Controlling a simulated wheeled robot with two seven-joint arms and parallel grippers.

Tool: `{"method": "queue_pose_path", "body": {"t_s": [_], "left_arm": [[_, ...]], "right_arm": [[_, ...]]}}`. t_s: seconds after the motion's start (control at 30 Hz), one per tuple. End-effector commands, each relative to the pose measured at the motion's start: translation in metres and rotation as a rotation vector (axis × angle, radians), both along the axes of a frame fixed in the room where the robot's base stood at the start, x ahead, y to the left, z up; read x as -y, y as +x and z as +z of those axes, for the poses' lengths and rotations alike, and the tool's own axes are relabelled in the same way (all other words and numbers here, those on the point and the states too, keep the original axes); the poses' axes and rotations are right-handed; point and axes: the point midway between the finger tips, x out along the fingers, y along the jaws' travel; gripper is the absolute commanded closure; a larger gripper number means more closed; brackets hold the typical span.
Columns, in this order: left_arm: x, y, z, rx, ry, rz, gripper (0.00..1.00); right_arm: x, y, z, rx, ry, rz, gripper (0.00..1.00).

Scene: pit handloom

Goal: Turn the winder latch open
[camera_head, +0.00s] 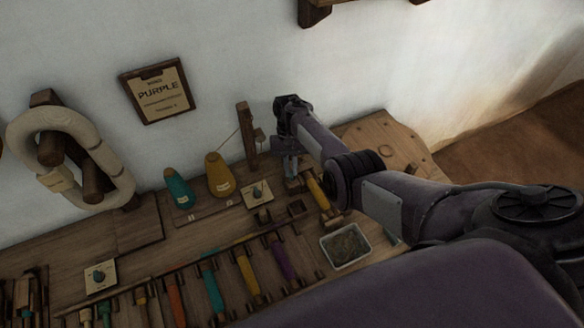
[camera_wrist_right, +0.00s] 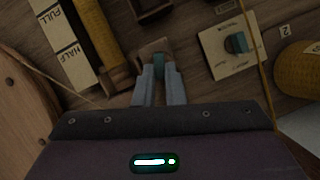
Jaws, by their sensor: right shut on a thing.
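My right gripper (camera_head: 291,177) reaches down to the bench beside the winder's wooden post (camera_head: 246,135). The latch stands on a brown wooden block (camera_wrist_right: 152,47). The fingers hide its lower part, and I cannot tell its exact turn. A yellow-wound bobbin (camera_head: 318,192) lies next to the gripper; it also shows in the right wrist view (camera_wrist_right: 97,35). My left gripper is not in view.
A plate with a teal dial (camera_head: 257,192) sits close to the gripper, with yellow (camera_head: 219,175) and teal (camera_head: 179,188) yarn cones beyond. A FULL/HALF gauge (camera_wrist_right: 66,38) lies beside the bobbin. A grey tray (camera_head: 345,246) and a rack of coloured bobbins (camera_head: 212,288) are nearer.

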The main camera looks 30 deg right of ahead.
Motion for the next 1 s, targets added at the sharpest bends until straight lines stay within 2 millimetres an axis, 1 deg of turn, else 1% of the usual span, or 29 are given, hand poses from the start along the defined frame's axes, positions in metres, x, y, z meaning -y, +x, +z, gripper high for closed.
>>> {"method": "queue_pose_path", "body": {"t_s": [0.2,0.5,0.7,1.0], "left_arm": [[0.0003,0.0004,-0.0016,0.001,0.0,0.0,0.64],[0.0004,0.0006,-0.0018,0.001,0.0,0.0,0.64],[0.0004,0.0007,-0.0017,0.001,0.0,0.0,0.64],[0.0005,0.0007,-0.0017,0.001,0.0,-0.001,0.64]], "right_arm": [[-0.002,0.0018,0.0008,0.002,-0.002,0.169,1.0],[-0.0043,0.0022,0.0009,0.003,-0.001,0.314,1.0],[-0.0049,0.0025,0.0011,0.004,0.0,0.352,1.0],[-0.0052,0.0026,0.0011,0.004,0.0,0.362,1.0]]}}
